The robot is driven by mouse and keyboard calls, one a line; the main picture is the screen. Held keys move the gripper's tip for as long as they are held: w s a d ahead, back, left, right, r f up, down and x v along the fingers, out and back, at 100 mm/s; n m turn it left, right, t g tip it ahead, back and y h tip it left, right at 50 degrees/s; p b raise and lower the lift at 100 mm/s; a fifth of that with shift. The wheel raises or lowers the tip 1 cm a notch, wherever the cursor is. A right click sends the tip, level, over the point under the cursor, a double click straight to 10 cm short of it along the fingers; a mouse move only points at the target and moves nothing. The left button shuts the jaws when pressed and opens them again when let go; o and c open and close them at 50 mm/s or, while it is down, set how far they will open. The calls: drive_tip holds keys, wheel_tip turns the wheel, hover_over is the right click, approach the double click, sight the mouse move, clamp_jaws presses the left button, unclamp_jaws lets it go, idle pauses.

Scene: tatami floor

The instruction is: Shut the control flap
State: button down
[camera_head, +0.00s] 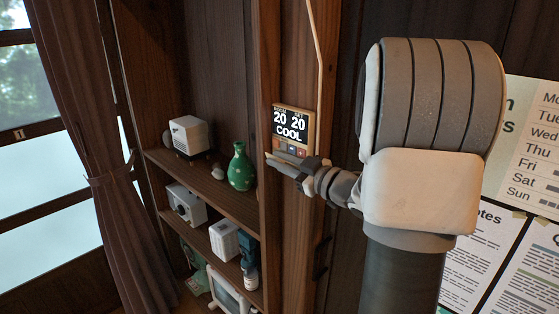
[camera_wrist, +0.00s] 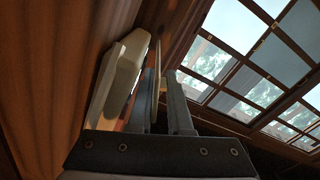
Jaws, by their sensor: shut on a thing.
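The wall control unit (camera_head: 292,124) hangs on a wooden post, its dark display reading 20, 20 and COOL. A row of small buttons shows below the display, so the control flap is open there. In the wrist view the unit's pale body (camera_wrist: 122,75) is at left, and the flap (camera_wrist: 156,84) shows as a thin pale plate seen nearly edge-on. My gripper (camera_head: 276,162) is at the unit's lower edge. In the wrist view my gripper (camera_wrist: 160,88) has its fingers on either side of the flap, shut on it. The fingers partly hide the flap.
A wooden shelf (camera_head: 205,183) at left holds a white box-shaped device (camera_head: 190,135), a green vase (camera_head: 241,168) and other items. A curtain (camera_head: 90,130) and window are farther left. Papers (camera_head: 480,255) hang on the wall at right. A cable (camera_head: 315,45) runs above the unit.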

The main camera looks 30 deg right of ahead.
drive_tip(key=c, duration=0.8)
unclamp_jaws()
drive_tip(key=shift+c, duration=0.2)
